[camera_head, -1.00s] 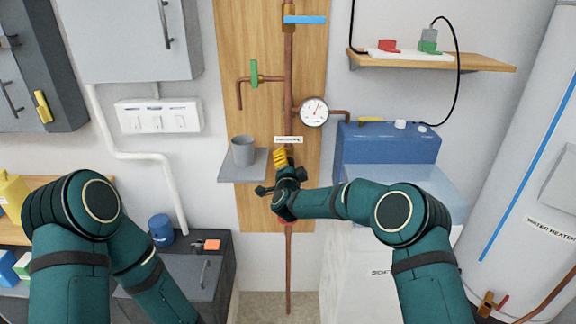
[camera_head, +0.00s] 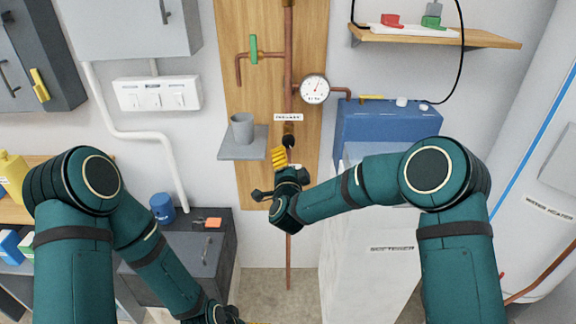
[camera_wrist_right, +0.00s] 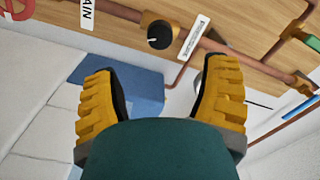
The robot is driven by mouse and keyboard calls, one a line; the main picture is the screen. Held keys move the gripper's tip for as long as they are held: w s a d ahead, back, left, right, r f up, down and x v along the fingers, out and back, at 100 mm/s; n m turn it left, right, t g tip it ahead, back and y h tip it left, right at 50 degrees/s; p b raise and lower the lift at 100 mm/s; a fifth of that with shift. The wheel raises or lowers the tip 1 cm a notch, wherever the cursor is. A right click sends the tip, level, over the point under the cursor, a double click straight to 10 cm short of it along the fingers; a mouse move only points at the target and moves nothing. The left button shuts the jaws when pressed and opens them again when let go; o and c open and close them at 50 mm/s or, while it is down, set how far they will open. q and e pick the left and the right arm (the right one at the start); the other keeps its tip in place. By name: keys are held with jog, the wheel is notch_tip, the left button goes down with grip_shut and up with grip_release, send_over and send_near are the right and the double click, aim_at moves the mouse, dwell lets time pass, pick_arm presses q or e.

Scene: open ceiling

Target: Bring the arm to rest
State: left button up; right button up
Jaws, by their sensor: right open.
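My right gripper (camera_head: 279,157) is open and empty in front of the wooden wall panel, below a black knob (camera_head: 288,141) on the copper pipe. In the right wrist view its two yellow fingers (camera_wrist_right: 160,70) stand wide apart with nothing between them. The black knob (camera_wrist_right: 159,35) and a white label (camera_wrist_right: 194,38) show beyond them, apart from the fingers. My right arm is bent, with its elbow out to the right. My left arm hangs down at the left, and its wrist reaches the bottom edge of the head view; the left fingers cannot be made out.
A grey shelf (camera_head: 228,150) with a grey cup (camera_head: 242,127) is close left of the right gripper. A pressure gauge (camera_head: 314,88) is above it. A blue box (camera_head: 385,132) and white cabinet (camera_head: 375,250) are behind the right forearm. A dark cabinet (camera_head: 215,265) stands near the left forearm.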

jog(key=shift+s, duration=0.45)
jog(key=s+d+f+n+g+y, duration=0.2)
jog(key=s+f+n+g, duration=0.15)
jog(key=s+f, duration=0.4)
jog(key=s+d+f+n+g+y, duration=0.1)
jog(key=s+d+f+n+g, duration=0.2)
jog(key=f, duration=0.8)
jog(key=s+d+f+n+g, duration=0.1)
jog(key=s+f+g, duration=0.2)
jog(key=s, duration=0.5)
jog(key=s+d+f+n+g, duration=0.1)
jog(key=s+d+f+g, duration=0.1)
jog(key=s, duration=0.6)
jog(key=s+d+f+n+g, duration=0.2)
jog(key=s+f+g, duration=0.2)
jog(key=s, duration=0.4)
jog(key=shift+g+y, duration=0.35)
jog(key=shift+y, duration=0.05)
jog(key=shift+d, duration=0.1)
